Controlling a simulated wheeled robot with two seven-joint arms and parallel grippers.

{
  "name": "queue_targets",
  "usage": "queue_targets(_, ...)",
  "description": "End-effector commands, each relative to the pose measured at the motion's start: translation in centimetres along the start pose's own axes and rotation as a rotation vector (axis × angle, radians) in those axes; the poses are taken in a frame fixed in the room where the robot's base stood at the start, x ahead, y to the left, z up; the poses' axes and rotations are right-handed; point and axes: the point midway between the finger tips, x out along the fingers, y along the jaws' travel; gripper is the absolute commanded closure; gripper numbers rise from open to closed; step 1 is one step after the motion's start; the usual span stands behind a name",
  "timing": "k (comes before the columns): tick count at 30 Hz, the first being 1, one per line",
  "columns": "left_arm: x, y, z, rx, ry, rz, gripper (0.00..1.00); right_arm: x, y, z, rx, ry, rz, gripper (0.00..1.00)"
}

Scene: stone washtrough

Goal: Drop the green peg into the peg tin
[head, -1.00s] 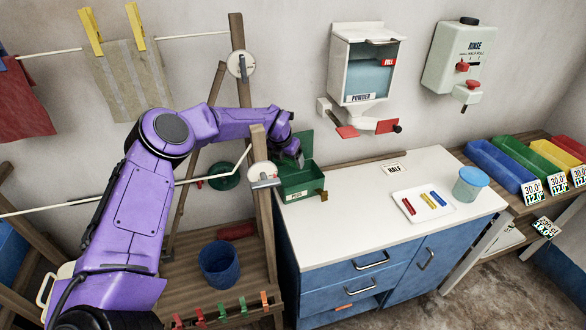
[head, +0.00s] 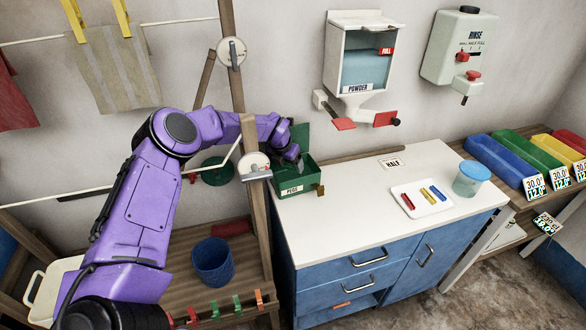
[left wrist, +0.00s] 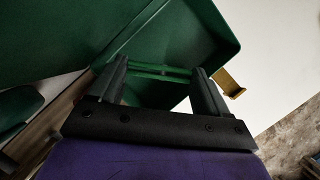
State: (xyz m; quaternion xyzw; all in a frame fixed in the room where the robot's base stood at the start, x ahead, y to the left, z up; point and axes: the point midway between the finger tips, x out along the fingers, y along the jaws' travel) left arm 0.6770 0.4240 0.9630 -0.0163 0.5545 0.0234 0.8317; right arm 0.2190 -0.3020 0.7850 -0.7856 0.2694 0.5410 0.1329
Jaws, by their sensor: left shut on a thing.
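The green peg tin (head: 292,189), labelled PEGS, stands at the left end of the white counter with its lid (head: 301,137) raised. My left gripper (head: 299,164) is at the tin's opening, pointing down; the tin also shows in the left wrist view (left wrist: 205,25). In that view, my left gripper (left wrist: 162,78) is shut on a thin green peg (left wrist: 160,70), which lies across between the fingers. The peg cannot be made out in the head view. My right gripper is not in view.
A wooden post (head: 253,200) stands close left of the tin. A white tray (head: 407,206) with coloured sticks and a blue-lidded jar (head: 471,179) stand farther right on the counter. A blue bucket (head: 212,263) sits on the wooden shelf.

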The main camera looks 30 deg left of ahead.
Motion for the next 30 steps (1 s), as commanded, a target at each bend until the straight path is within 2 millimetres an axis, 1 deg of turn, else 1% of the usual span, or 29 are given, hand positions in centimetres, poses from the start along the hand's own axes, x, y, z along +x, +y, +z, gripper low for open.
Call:
queue_targets(1,0.0,0.0,0.0,0.000,0.000,0.000,0.13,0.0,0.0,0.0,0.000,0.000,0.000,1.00)
queue_targets(2,0.0,0.0,0.0,0.000,0.000,0.000,0.04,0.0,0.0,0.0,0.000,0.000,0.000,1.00)
queue_targets(3,0.0,0.0,0.0,-0.001,0.000,0.000,0.00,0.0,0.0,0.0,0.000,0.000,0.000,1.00)
queue_targets(8,0.0,0.0,0.0,0.000,0.001,0.000,0.00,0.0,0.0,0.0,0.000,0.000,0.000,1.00)
queue_targets(11,-0.4,0.0,0.0,-0.001,0.000,-0.001,0.00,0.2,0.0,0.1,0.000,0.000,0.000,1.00)
queue_targets(14,-1.9,0.1,0.0,-0.001,-0.004,-0.002,0.00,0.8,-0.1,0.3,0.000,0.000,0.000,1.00)
queue_targets(21,-7.5,0.1,-0.1,-0.002,-0.005,-0.002,0.00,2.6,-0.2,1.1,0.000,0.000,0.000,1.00)
queue_targets(24,-9.2,0.1,-0.2,-0.002,-0.004,-0.001,0.00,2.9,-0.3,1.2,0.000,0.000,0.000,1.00)
queue_targets(27,-10.3,0.1,-0.2,-0.002,-0.002,-0.001,0.00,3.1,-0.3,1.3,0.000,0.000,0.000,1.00)
queue_targets(30,-10.7,0.1,-0.2,-0.001,0.000,0.001,0.00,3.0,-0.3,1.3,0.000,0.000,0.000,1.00)
